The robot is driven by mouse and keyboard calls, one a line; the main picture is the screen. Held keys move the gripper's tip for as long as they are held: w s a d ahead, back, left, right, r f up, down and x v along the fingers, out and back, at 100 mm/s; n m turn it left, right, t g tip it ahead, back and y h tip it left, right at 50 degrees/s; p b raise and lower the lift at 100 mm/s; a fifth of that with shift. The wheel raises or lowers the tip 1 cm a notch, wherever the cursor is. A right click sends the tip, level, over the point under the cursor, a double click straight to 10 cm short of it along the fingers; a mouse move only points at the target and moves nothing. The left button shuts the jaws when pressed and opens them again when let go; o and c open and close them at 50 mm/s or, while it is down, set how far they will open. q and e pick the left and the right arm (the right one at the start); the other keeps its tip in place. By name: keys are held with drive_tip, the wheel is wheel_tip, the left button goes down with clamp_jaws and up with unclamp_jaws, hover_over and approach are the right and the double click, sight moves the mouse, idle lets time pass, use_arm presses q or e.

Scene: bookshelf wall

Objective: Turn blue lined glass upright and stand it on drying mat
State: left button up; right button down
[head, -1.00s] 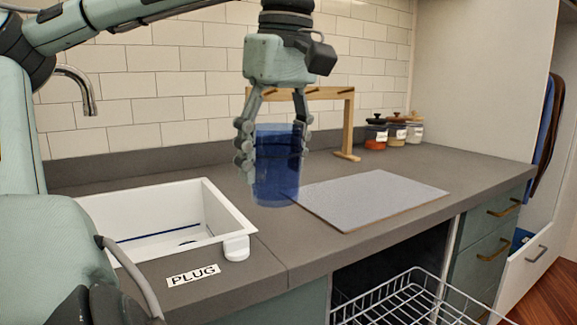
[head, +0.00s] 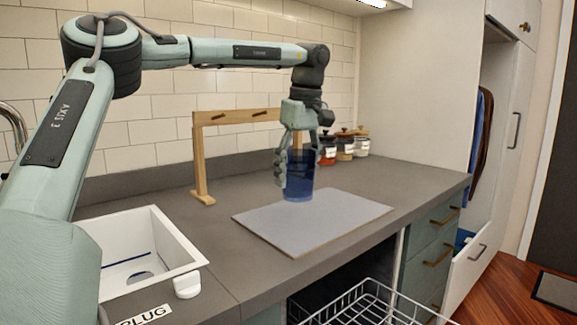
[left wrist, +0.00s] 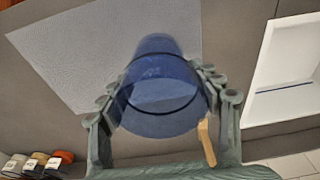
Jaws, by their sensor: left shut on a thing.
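The blue lined glass (head: 299,178) is a see-through dark blue cylinder. My left gripper (head: 297,165) is shut on its sides from above, fingers pointing down. The glass's long axis is about vertical; I cannot tell which end is the mouth. The drying mat (head: 325,222) is a flat grey rectangle on the counter. In the head view the glass's lower end overlaps the mat near its back edge; contact is unclear. The left wrist view shows the glass (left wrist: 160,90) between the fingers, with the mat (left wrist: 80,50) beyond. My right gripper is not in view.
A wooden peg rack (head: 200,160) stands behind the mat, close to the gripper. Several lidded jars (head: 345,148) stand at the back right. The white sink (head: 185,250) is at left. A wire basket (head: 365,305) juts out below the counter's front edge. Most of the mat is clear.

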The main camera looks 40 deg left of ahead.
sight(303, 153)
use_arm(q)
drive_tip(key=shift+f, duration=3.2)
drive_tip(key=shift+f+b, duration=0.3)
drive_tip(key=shift+f, duration=0.35)
drive_tip(key=o, duration=1.6)
drive_tip(key=shift+c, duration=0.2)
drive_tip(key=shift+r, duration=0.1)
drive_tip(key=r, duration=0.4)
drive_tip(key=d+r, duration=0.1)
drive_tip(key=r, duration=0.6)
drive_tip(key=shift+s+d+r, duration=0.1)
drive_tip(key=shift+d+r, duration=0.3)
